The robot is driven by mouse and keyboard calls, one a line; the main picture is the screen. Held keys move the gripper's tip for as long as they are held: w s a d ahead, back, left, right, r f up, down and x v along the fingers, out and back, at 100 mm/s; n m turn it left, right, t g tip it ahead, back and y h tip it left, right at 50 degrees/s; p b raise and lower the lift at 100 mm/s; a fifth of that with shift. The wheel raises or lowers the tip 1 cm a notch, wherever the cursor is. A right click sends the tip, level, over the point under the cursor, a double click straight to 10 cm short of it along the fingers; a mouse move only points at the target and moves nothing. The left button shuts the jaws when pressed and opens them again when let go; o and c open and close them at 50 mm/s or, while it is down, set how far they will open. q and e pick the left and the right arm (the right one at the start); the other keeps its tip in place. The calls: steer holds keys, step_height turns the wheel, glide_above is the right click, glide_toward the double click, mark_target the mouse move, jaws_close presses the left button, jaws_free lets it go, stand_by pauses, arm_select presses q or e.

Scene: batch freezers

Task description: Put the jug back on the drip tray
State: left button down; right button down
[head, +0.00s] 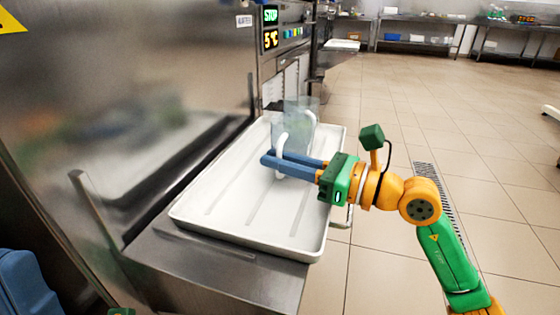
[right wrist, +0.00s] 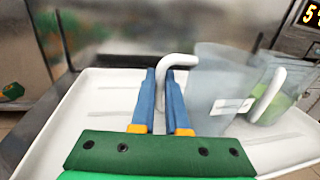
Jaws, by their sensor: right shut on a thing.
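A clear jug (head: 297,142) with a white handle (head: 281,143) is over the far part of the white ribbed drip tray (head: 228,227). My right gripper (head: 271,159) reaches in from the right and is shut on the handle. In the right wrist view the handle (right wrist: 178,61) stands between the blue fingers, with the clear jug body (right wrist: 207,82) to its right. The jug looks upright. I cannot tell whether its base touches the tray.
A second clear jug with a white handle (right wrist: 269,95) appears close behind the first. A steel machine with a lit display (head: 270,39) rises behind the tray. A steel ledge (head: 215,272) lies in front of it. Tiled floor (head: 385,265) is open to the right.

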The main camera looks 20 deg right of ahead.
steer(key=c, duration=0.9)
jaws_free()
steer(key=shift+r+p, duration=0.2)
steer(key=shift+p, duration=0.1)
steer(key=b+v, duration=0.2)
steer(key=v, duration=1)
